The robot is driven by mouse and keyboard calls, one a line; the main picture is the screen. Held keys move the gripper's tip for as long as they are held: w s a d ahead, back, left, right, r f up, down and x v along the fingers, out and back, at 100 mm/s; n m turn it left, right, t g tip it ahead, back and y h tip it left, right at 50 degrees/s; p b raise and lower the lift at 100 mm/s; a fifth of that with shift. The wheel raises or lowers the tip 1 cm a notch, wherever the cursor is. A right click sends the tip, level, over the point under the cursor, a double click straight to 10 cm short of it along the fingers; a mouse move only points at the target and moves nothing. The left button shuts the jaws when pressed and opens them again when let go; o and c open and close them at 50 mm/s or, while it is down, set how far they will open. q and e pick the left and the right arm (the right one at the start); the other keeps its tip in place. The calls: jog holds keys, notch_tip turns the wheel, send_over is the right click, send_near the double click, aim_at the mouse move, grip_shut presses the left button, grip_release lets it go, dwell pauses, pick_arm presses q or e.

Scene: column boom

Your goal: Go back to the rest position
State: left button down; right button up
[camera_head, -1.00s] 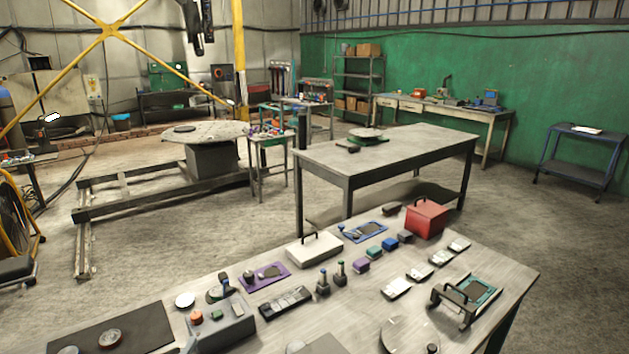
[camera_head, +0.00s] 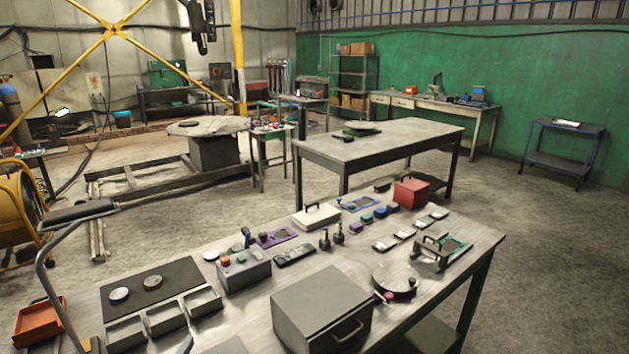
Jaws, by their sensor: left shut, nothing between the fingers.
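My right gripper is not in view.
The near workbench (camera_head: 262,300) carries a large grey box (camera_head: 320,302), a control box (camera_head: 243,272), a red box (camera_head: 411,192) and several small parts. A cart handle (camera_head: 80,212) and an orange bin (camera_head: 38,322) stand at left. Floor (camera_head: 560,260) at right is clear.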

pick_arm(q)
jog(key=s+d+m+g+h, duration=0.1)
jog(key=d+m, duration=0.1)
jog(key=d, duration=0.1)
jog(key=s+d+m+g+h, duration=0.1)
jog(key=d+m+g, duration=0.1)
jog(key=d, duration=0.2)
jog(key=s+d+m+g+h, duration=0.1)
jog(key=d+m, duration=0.2)
jog(key=d, duration=0.1)
jog(key=shift+s+f+g, duration=0.2)
jog(key=shift+g, duration=0.1)
jog(key=s+d+f+m+g+y, duration=0.1)
jog(key=s+d+f+m+g, duration=0.15)
jog(key=s, duration=0.35)
jog(key=s+d+f+m+g+y, duration=0.1)
jog(key=s+d+m+g, duration=0.2)
jog(key=s, duration=0.4)
jog(key=s+a+f+m+g+y, duration=0.1)
jog(key=s+a+m+g+y, duration=0.1)
jog(key=s, duration=0.5)
jog(key=a+m+y, duration=0.1)
jog(key=a+m, duration=0.1)
jog(key=a, duration=0.1)
jog(key=shift+s, duration=0.2)
